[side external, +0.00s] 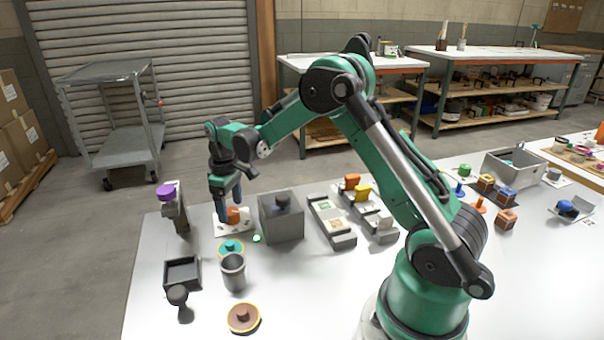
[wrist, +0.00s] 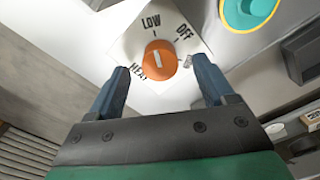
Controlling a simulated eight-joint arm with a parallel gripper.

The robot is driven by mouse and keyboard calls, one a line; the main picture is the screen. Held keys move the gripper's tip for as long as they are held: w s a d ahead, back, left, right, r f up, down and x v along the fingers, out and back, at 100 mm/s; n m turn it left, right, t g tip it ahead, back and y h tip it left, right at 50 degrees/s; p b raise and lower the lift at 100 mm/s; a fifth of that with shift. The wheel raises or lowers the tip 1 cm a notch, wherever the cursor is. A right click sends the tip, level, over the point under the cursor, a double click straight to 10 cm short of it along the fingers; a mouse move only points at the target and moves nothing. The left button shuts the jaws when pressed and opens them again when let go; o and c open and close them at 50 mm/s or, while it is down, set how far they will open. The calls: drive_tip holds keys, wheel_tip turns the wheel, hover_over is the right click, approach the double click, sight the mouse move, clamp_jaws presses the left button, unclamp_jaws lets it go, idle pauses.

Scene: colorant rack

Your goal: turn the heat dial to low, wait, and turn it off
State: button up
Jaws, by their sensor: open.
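The heat dial is an orange round knob (wrist: 160,58) with a white pointer line, on a white plate (wrist: 138,47) printed LOW, OFF and HEAT. In the wrist view the pointer line runs nearly up and down in the picture, its upper end toward LOW; the exact setting is hard to tell. The dial also shows in the side view (side external: 233,215), partly behind my gripper. My gripper (wrist: 162,88) is open, with one blue finger on each side below the dial in the wrist view, apart from it. In the side view my gripper (side external: 229,208) points down at the dial plate.
A grey box (side external: 282,218) stands close right of the dial. A purple-topped device (side external: 173,208) stands to its left. A teal disc (side external: 231,248), a grey cup (side external: 233,272) and a black tray (side external: 182,273) lie in front.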

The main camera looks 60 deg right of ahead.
sight(231, 212)
drive_tip(key=shift+r, duration=1.9)
drive_tip(key=shift+s+a+r, duration=0.1)
drive_tip(key=shift+a+r, duration=0.05)
drive_tip(key=shift+r, duration=0.05)
drive_tip(key=s+a+r+m+t, duration=0.1)
drive_tip(key=s+a+r+t, duration=0.2)
drive_tip(key=s+a, duration=0.2)
drive_tip(key=s+a+r+m+t, duration=0.1)
drive_tip(key=s+a+r+t, duration=0.3)
drive_tip(key=s, duration=0.4)
drive_tip(key=shift+s+a, duration=0.2)
drive_tip(key=shift+a, duration=0.65)
idle(1.6)
